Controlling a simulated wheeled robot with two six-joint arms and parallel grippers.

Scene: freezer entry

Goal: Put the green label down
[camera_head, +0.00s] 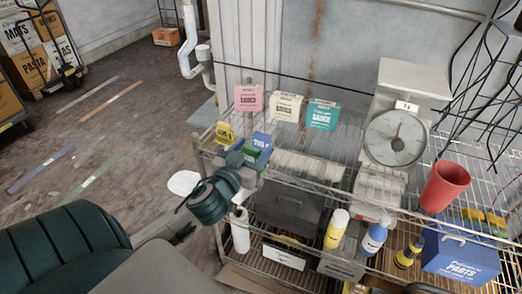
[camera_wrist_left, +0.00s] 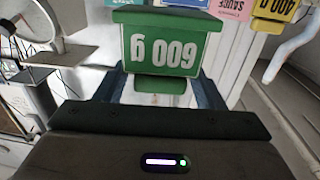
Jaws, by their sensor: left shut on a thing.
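The green label (camera_wrist_left: 163,45) is a small box-like piece with "600 g" on it, upside down in the left wrist view. My left gripper (camera_wrist_left: 165,95) is shut on it, with a dark finger on each side. Whether the green label touches the shelf cannot be told. My right gripper is not in view.
Pink (camera_head: 248,97), cream (camera_head: 286,106) and teal (camera_head: 322,114) cards stand behind on the rack. A scale (camera_head: 396,137) and a red cup (camera_head: 444,186) are to the right. Bottles and a blue parts box (camera_head: 460,258) are lower down. Cables hang at far right.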

